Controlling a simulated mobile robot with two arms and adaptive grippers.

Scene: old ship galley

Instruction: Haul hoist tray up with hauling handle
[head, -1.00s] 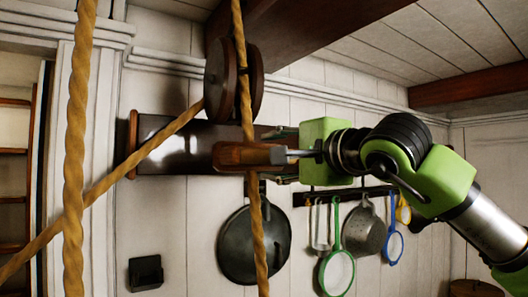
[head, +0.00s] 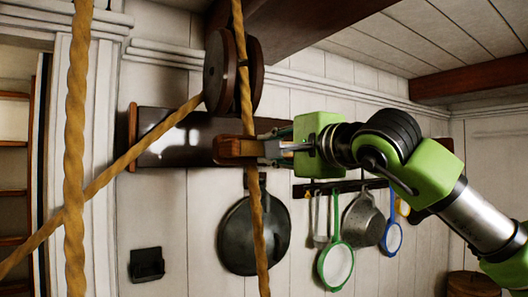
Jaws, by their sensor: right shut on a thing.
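The hauling handle (head: 230,149) is a short reddish-brown wooden grip lying across a yellow rope (head: 248,115), in front of a dark glossy wall board. My right gripper (head: 270,148) comes in from the right, and its grey fingers are shut on the handle's right end. The rope runs up past a round wooden pulley (head: 222,75) and hangs on below the handle. The hoist tray is not in view. My left gripper is not in view.
A second thick rope (head: 76,150) hangs at the left, and a slanting rope (head: 150,145) runs from the pulley to the lower left. A dark pan (head: 238,238), a colander (head: 363,220) and strainers hang on the wall below my arm. A ceiling beam (head: 300,25) passes above.

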